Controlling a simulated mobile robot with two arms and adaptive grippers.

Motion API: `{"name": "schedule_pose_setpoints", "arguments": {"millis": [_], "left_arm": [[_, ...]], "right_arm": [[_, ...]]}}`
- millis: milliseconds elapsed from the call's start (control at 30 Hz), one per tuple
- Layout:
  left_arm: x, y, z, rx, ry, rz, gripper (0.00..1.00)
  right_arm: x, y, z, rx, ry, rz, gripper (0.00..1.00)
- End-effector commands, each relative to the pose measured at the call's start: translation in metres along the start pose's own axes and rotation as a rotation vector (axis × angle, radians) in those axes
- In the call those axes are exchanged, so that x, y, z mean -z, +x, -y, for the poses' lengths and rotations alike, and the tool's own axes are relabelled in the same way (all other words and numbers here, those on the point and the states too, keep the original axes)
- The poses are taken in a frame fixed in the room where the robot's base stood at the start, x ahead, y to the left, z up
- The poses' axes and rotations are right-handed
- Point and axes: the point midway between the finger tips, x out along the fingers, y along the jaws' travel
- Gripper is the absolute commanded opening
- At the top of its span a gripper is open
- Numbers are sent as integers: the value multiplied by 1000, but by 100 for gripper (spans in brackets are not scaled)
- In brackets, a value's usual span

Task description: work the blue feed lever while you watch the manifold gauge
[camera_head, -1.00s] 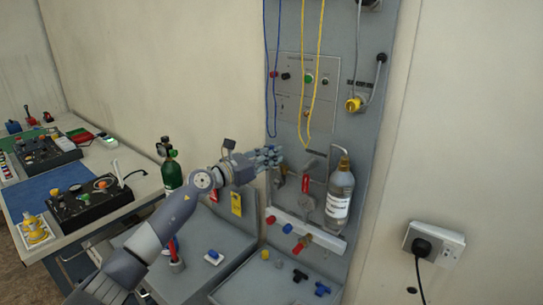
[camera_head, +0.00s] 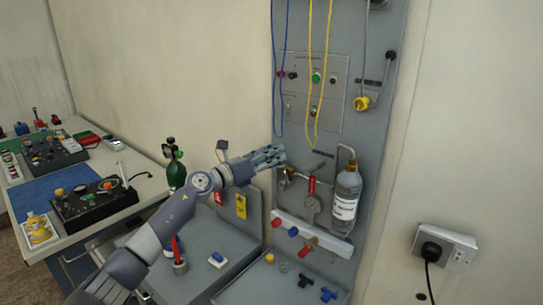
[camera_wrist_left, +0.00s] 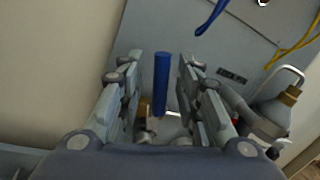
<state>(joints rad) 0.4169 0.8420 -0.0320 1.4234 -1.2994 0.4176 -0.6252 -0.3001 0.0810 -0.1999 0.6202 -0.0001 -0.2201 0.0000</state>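The blue feed lever (camera_wrist_left: 161,84) stands between the two fingers of my left gripper (camera_wrist_left: 160,75) in the left wrist view. The fingers are open, with a gap on both sides of the lever. In the head view my left gripper (camera_head: 270,157) is in front of the grey panel, left of the red lever (camera_head: 312,185), and I cannot make out the blue lever there. The round manifold gauge (camera_head: 312,205) shows below the red lever; its reading is too small to tell. My right gripper is not in view.
A labelled grey bottle (camera_head: 346,195) hangs right of the gauge. Blue (camera_head: 281,100) and yellow (camera_head: 313,120) cords hang above. Red and blue fittings stick out from the white rail (camera_head: 330,242) below. A dark green cylinder (camera_head: 175,170) stands behind my left arm.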

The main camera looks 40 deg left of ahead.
Motion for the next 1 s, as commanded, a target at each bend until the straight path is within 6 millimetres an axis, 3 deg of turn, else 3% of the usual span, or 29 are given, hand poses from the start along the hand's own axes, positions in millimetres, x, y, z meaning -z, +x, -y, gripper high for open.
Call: {"name": "schedule_pose_setpoints", "arguments": {"millis": [367,1000], "left_arm": [[1,-9,-1,-1,2,-2,32],[2,-93,0,-1,0,-2,32]], "right_arm": [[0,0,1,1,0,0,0],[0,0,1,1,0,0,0]]}}
